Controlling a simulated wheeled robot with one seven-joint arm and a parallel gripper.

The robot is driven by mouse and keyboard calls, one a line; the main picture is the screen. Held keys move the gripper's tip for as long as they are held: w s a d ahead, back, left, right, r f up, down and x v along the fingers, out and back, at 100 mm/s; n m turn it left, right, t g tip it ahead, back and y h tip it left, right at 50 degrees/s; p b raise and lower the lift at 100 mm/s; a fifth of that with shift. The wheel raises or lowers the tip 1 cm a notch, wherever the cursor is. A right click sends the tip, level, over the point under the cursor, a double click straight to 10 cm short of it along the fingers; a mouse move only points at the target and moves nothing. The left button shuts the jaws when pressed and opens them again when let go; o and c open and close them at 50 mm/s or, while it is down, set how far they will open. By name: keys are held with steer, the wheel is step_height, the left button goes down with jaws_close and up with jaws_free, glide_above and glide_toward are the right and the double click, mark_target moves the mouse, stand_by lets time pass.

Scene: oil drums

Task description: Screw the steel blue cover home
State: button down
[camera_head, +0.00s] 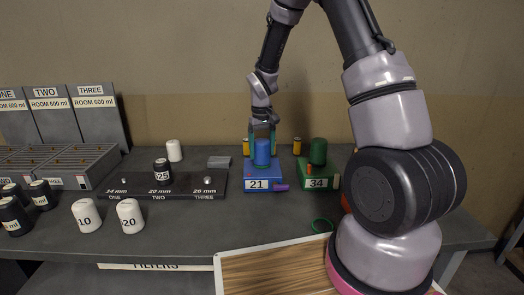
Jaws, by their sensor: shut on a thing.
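The steel blue cover (262,153) is an upright blue cylinder on top of the blue block (263,175) labelled 21. My gripper (262,138) points straight down over it, with one finger on each side of its upper part. The fingers are shut on the cover. The cover looks upright and in line with the block. Its lower edge and any thread are too small to make out, so I cannot tell how deep it sits.
A green block (318,183) labelled 34 with a green cylinder (318,151) stands close to the right. A purple piece (281,187) lies at the blue block's front. A green ring (322,225) lies in front.

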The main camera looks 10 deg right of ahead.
steer(key=m, duration=0.2)
steer(key=shift+w+d+m, duration=0.1)
steer(key=shift+m, duration=0.3)
jaws_free()
steer(key=shift+r, duration=0.1)
step_height(320, 180, up, 10)
steer(key=shift+r, duration=0.1)
steer(key=s+d+r+m+t+y, duration=0.1)
steer(key=s+d+r+t, duration=0.1)
steer(key=s+r, duration=0.8)
steer(key=s+d+r+m+t+y, duration=0.1)
steer(key=s+r+t, duration=0.4)
steer(key=s+r, duration=0.5)
steer(key=s+d+m, duration=0.1)
steer(key=s+d, duration=0.1)
steer(key=s, duration=0.3)
steer(key=shift+s+d, duration=0.15)
steer(key=shift+d, duration=0.15)
